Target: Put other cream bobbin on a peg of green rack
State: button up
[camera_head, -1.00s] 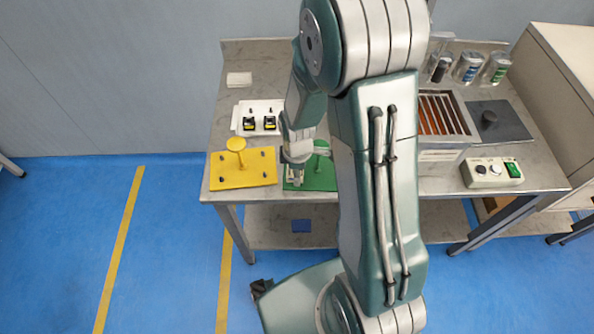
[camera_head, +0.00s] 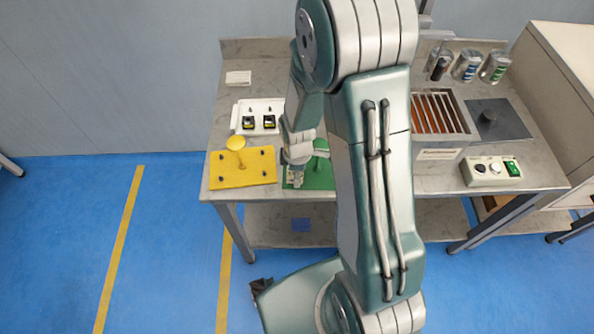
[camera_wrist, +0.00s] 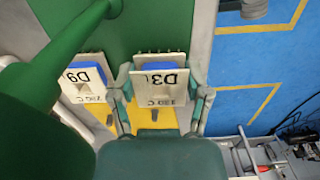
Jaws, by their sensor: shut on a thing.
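My gripper (camera_wrist: 161,94) is shut on a cream bobbin (camera_wrist: 160,84) with a blue winding, its face marked D3. In the head view my gripper (camera_head: 296,178) is low over the left part of the green rack (camera_head: 322,178), which my arm partly hides. Another cream bobbin (camera_wrist: 85,80), marked D9, is beside the held one in the wrist view, close to the green rack's post (camera_wrist: 65,55). I cannot tell whether the held bobbin is around a peg; the area under it is hidden.
A yellow rack (camera_head: 228,181) with a round-topped post stands just left of the green rack. A white tray (camera_head: 243,106) with two black-and-yellow pieces lies behind it. A slotted box with orange bars (camera_head: 434,113) and a control box (camera_head: 492,172) stand to the right.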

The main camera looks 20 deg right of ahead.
jog(key=shift+f, duration=0.4)
jog(key=o, duration=1.2)
jog(key=shift+r, duration=0.1)
notch_tip(320, 180, up, 12)
jog(key=s+r+m+t, duration=0.2)
jog(key=s+r+m, duration=0.5)
jog(key=r, duration=0.2)
jog(key=s+r+m+t, duration=0.3)
jog(key=s+r+m, duration=0.3)
jog(key=r, duration=0.4)
jog(key=shift+s+a+m+t, duration=0.3)
jog(key=shift+s+a+m, duration=0.05)
jog(key=shift+s+m, duration=0.1)
